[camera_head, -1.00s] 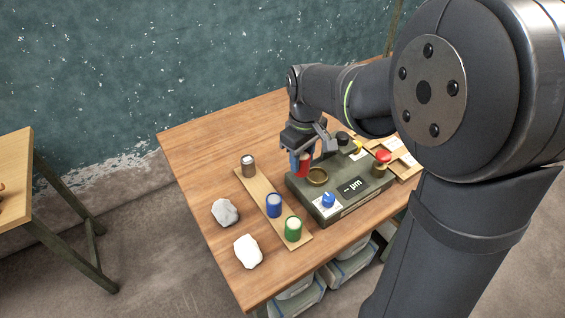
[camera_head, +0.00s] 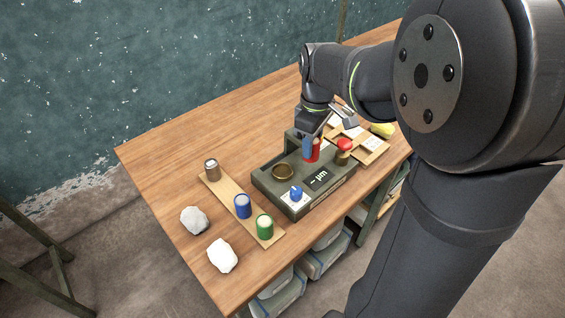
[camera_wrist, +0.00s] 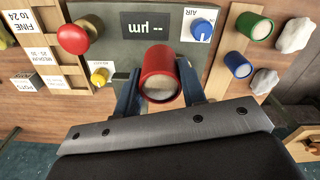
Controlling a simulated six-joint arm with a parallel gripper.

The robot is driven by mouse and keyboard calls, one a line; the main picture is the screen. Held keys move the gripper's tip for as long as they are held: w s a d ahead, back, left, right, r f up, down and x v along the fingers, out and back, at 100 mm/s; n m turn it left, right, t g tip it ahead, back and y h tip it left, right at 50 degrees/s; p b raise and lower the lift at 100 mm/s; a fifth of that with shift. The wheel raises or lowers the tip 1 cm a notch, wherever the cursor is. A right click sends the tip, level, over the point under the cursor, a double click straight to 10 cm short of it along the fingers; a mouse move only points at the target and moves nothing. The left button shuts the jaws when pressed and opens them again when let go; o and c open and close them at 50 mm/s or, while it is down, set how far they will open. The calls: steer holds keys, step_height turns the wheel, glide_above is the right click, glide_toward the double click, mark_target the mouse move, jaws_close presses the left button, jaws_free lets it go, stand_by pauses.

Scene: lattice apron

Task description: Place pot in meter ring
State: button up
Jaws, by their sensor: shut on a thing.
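The red pot (camera_head: 313,153) is held between the fingers of my gripper (camera_head: 308,147). In the wrist view the red pot (camera_wrist: 159,75) sits between both blue fingertips (camera_wrist: 160,90), its pale end face toward the camera. The meter is a dark green box (camera_head: 270,184) with a "-- µm" display, and its body also shows in the wrist view (camera_wrist: 120,62). The brass meter ring (camera_head: 283,171) on its top looks empty. The pot is over the meter's top, right of the ring in the head view; its exact height is unclear. I cannot see the ring in the wrist view.
A wooden strip (camera_head: 220,190) left of the meter carries a grey-brown pot (camera_head: 211,169), a blue pot (camera_head: 243,206) and a green pot (camera_head: 264,226). Two pale rocks (camera_head: 194,220) (camera_head: 222,256) lie nearby. A red button (camera_head: 344,145) and labelled wooden trays (camera_head: 371,145) are at right.

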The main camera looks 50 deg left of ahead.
steer(key=s+a+f, duration=0.1)
steer(key=a, duration=0.1)
steer(key=s+a+f, duration=0.1)
steer(key=a+f, duration=0.1)
steer(key=s+a+f, duration=0.1)
steer(key=a, duration=0.1)
steer(key=shift+s+a+f, duration=0.15)
steer(key=shift+s, duration=0.2)
steer(key=shift+a+f, duration=0.1)
steer(key=shift+f, duration=1.95)
steer(key=shift+f, duration=0.2)
steer(key=o, duration=1)
steer(key=shift+r, duration=0.1)
step_height(320, 180, up, 12)
steer(key=shift+r, duration=0.1)
